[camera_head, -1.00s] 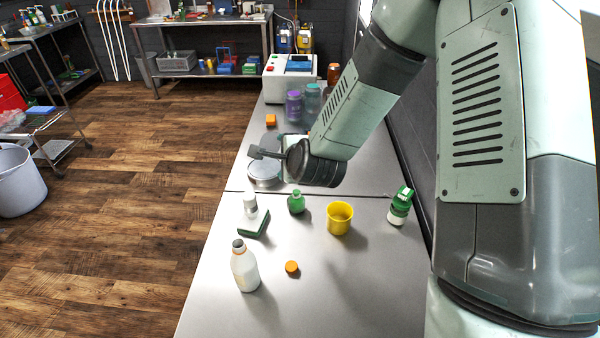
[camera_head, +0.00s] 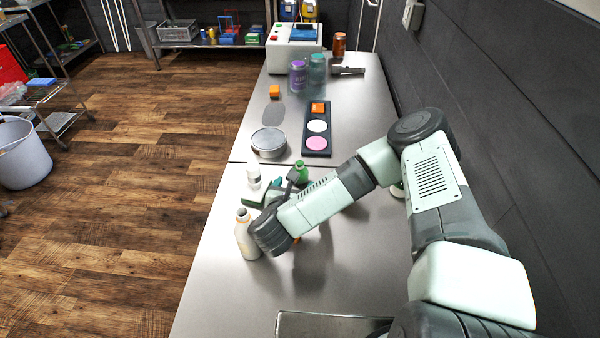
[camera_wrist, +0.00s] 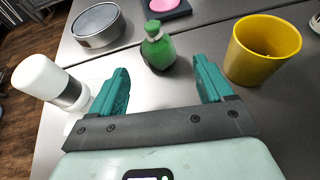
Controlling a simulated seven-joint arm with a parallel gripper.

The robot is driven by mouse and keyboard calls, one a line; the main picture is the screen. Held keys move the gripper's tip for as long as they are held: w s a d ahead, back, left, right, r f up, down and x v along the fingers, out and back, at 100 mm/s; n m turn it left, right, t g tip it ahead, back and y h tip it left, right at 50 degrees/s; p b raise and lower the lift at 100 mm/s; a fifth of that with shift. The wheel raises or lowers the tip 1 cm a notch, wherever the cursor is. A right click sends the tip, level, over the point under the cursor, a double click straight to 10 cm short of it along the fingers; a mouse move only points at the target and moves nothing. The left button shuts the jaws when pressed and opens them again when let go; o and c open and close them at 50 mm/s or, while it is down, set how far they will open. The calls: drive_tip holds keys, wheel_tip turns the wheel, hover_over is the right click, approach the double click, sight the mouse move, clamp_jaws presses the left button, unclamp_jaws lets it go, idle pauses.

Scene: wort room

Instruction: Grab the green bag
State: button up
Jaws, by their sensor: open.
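The green bag (camera_wrist: 158,50), a small rounded pouch with a narrow neck, stands upright on the steel bench. It also shows in the head view (camera_head: 301,170), partly hidden by my gripper (camera_head: 288,184). In the wrist view, my gripper (camera_wrist: 160,68) is open, with its two teal fingers apart. The bag stands just beyond the fingertips, roughly centred between them. Nothing is held.
A yellow cup (camera_wrist: 262,50) stands close to the right finger. A white-capped bottle (camera_wrist: 50,82) is close to the left finger. A round metal tin (camera_wrist: 99,25) and a dark tray (camera_head: 317,145) with coloured discs are behind. A white bottle (camera_head: 246,236) stands beside my arm.

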sight(300, 171)
drive_tip(key=x, duration=0.9)
drive_tip(key=shift+w+a, duration=0.1)
drive_tip(key=shift+w, duration=0.1)
drive_tip(key=shift+c, duration=0.3)
drive_tip(key=shift+r, duration=0.1)
drive_tip(key=c, duration=1)
